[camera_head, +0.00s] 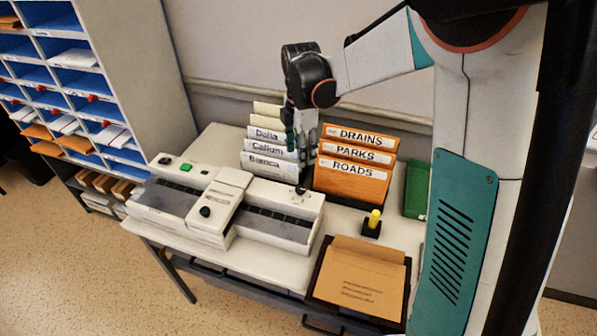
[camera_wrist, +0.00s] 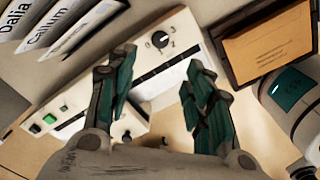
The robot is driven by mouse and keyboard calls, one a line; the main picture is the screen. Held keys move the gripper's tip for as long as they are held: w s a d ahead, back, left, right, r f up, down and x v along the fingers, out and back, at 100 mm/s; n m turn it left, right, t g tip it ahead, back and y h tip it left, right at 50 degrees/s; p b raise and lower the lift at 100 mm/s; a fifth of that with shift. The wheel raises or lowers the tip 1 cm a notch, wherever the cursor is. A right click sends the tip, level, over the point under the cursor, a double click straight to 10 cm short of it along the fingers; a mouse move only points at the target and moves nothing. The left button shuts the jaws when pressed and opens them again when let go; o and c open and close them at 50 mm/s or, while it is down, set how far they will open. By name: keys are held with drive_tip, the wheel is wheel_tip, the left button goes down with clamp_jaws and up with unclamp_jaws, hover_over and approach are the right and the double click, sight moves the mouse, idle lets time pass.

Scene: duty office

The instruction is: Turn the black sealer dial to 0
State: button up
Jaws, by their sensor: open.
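The black dial (camera_head: 301,190) sits on the right end of the white sealer (camera_head: 312,205), a long machine with a dark slotted strip. In the wrist view the dial (camera_wrist: 160,40) is a round black knob with a pale mark and small printed figures around it. I cannot read for certain which figure the mark points to. My gripper (camera_head: 303,160) hangs pointing down above the dial. In the wrist view my gripper (camera_wrist: 160,68) is open and empty, its green fingers spread left and right. The dial shows beyond and between the fingertips, apart from them.
Orange folders (camera_head: 352,168) and white name folders (camera_head: 270,158) stand close behind the sealer. A yellow-topped stamp (camera_head: 373,221) and a tray with a brown envelope (camera_head: 360,275) lie to the right.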

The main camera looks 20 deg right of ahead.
sight(300, 188)
wheel_tip(300, 188, down, 14)
drive_tip(key=b, duration=0.4)
drive_tip(key=c, duration=1)
